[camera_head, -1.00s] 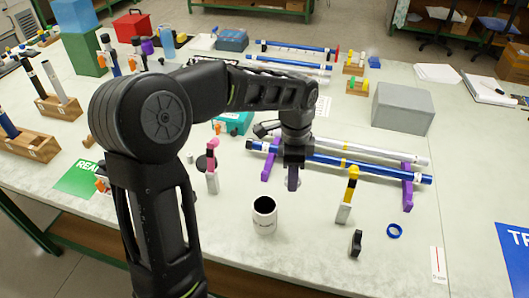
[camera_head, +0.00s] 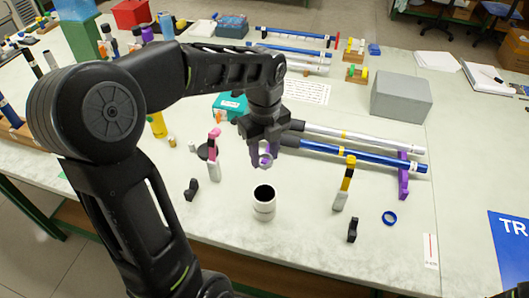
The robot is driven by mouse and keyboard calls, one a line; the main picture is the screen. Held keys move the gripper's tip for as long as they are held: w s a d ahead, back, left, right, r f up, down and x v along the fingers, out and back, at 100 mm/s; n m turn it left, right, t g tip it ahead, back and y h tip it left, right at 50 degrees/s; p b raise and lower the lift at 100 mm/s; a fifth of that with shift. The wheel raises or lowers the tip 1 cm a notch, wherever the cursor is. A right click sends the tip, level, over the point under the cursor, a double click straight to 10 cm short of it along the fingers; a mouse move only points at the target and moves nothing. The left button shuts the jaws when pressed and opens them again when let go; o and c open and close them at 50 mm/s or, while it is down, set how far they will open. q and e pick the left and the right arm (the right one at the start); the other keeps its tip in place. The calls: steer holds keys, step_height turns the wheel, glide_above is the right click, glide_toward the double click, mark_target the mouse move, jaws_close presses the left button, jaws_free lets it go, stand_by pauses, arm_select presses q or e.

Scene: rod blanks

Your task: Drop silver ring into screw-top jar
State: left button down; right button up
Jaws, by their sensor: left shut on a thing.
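A white, open-topped jar (camera_head: 264,209) with a dark inside stands upright near the front middle of the table. My left gripper (camera_head: 262,159) is above and behind the jar, pointing down. It is shut on a small pale ring (camera_head: 266,160), which looks like the silver ring. The ring is small and partly hidden by the fingers. The ring and the jar are apart. My right gripper is not in view.
A pink-topped marker-like piece (camera_head: 214,155) stands left of the jar, and a yellow-topped one (camera_head: 345,183) stands right. A blue ring (camera_head: 389,218) and black clips (camera_head: 352,229) lie nearby. Blue and silver rods (camera_head: 350,155) rest on a purple stand behind.

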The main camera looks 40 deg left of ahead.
mark_target(264, 168)
arm_select(q)
steer(key=shift+f+b, duration=2.2)
steer(key=shift+f, duration=0.65)
steer(key=c, duration=0.8)
jaws_free()
steer(key=shift+r, duration=0.1)
step_height(264, 168, up, 8)
steer(key=shift+f, duration=0.2)
